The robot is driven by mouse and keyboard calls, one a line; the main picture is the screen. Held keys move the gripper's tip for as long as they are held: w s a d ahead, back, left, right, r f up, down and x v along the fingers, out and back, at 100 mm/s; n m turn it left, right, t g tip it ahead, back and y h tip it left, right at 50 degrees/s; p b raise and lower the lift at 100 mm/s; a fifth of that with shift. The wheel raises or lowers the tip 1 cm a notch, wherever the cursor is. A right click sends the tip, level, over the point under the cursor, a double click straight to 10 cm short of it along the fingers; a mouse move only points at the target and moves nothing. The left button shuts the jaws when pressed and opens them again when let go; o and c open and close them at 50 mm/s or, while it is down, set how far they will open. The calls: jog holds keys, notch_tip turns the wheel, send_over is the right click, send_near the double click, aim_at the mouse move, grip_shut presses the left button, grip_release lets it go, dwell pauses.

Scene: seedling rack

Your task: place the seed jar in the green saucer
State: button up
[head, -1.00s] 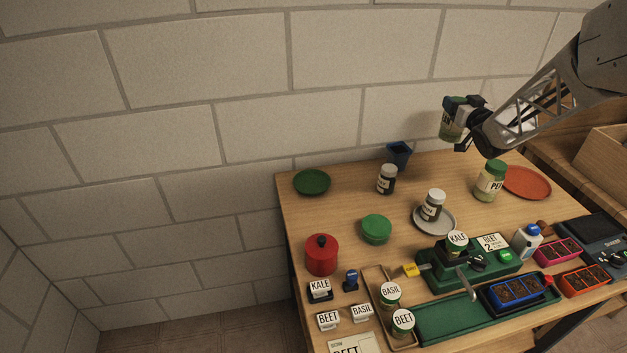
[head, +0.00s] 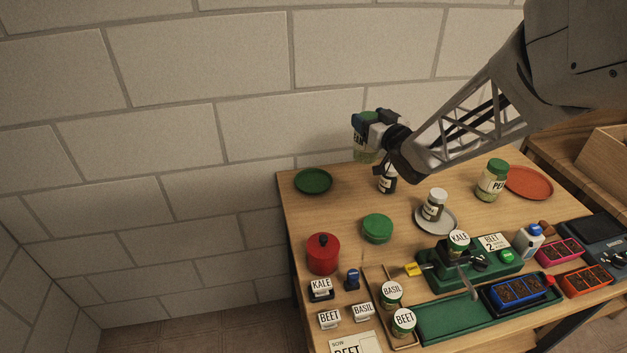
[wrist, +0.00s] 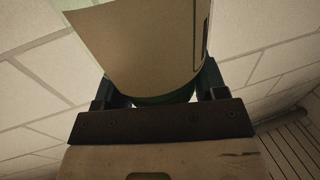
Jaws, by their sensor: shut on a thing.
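My gripper (head: 371,122) is shut on a seed jar (head: 364,150) with a green lid and a pale label, and holds it in the air above the back of the table. In the wrist view the jar (wrist: 150,50) fills the space between the fingers, its label facing the camera. The green saucer (head: 313,181) lies empty at the table's back left corner, to the left of and below the held jar. A small white-lidded jar (head: 388,184) stands below my gripper, partly hidden by it.
A round green lid-like thing (head: 377,227) and a red pot (head: 323,256) stand in front of the saucer. A white-lidded jar (head: 433,203) stands on a grey saucer (head: 450,224). Another green-lidded jar (head: 491,182) and an orange saucer (head: 529,183) are at the right.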

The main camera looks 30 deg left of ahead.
jog(key=s+a+n+g+y, duration=0.1)
jog(key=s+a, duration=0.1)
jog(key=s, duration=0.5)
jog(key=s+a+n+g, duration=0.1)
jog(key=s+a, duration=0.2)
jog(key=s, duration=0.3)
notch_tip(320, 180, down, 10)
jog(key=shift+d, duration=0.15)
jog(key=shift+w+r, duration=0.1)
jog(key=shift+w, duration=0.05)
jog(key=w+a+f, duration=0.1)
jog(key=w+a, duration=1)
jog(key=shift+w+f, duration=0.15)
jog(key=shift+f, duration=0.1)
dwell(0.4)
jog(key=shift+f, duration=1.7)
jog(key=o, duration=1.5)
jog(key=shift+f, duration=0.15)
jog(key=shift+c, duration=0.2)
